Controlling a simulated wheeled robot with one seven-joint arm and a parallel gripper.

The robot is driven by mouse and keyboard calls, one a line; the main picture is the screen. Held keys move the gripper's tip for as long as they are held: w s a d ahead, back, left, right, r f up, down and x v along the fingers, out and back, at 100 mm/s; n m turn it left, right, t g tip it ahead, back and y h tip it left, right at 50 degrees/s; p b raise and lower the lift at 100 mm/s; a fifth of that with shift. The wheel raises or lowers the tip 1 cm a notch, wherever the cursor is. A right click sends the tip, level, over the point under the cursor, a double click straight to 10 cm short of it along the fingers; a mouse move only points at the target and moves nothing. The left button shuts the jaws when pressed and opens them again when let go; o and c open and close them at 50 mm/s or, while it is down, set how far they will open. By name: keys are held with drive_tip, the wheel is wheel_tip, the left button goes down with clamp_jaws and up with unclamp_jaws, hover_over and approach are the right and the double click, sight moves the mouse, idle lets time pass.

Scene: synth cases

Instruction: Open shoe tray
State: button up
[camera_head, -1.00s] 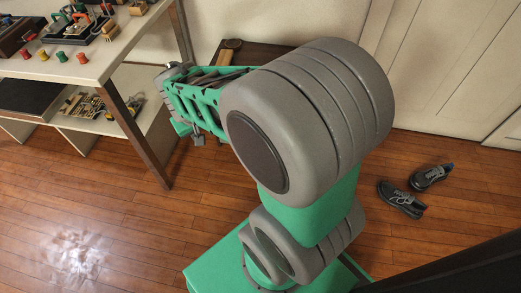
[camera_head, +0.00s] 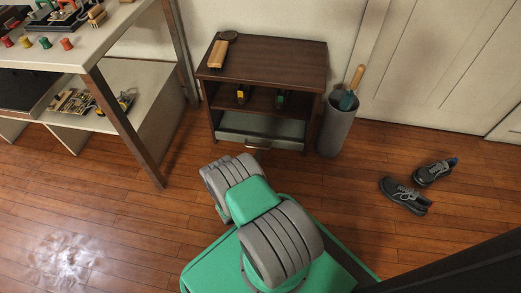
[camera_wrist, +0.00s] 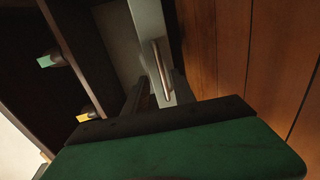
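The shoe tray (camera_head: 232,124) is a grey drawer at the bottom of a dark brown cabinet (camera_head: 285,57). Its light bar handle (camera_head: 257,146) is on the front. In the wrist view the tray front (camera_wrist: 147,18) and the metal handle (camera_wrist: 161,68) are just beyond my gripper (camera_wrist: 161,92). The dark fingers look apart and empty, with the handle ahead of the gap; I see no clear contact. My gripper is not visible in the head view. I cannot tell whether the tray stands slightly out.
A brush (camera_head: 220,48) lies on the cabinet top. A grey bin (camera_head: 336,128) stands right of the cabinet. Black shoes (camera_head: 405,195) lie on the wooden floor at right. A workbench (camera_head: 95,45) with tools is at left.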

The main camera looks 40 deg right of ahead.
sight(260, 148)
drive_tip(key=b+x, duration=0.3)
drive_tip(key=x, duration=0.3)
drive_tip(key=shift+w+d+f, duration=0.15)
drive_tip(key=shift+d+f, duration=0.1)
drive_tip(key=shift+w+d, duration=0.3)
drive_tip(key=shift+d, duration=0.1)
drive_tip(key=shift+c, duration=0.4)
clamp_jaws()
idle(0.4)
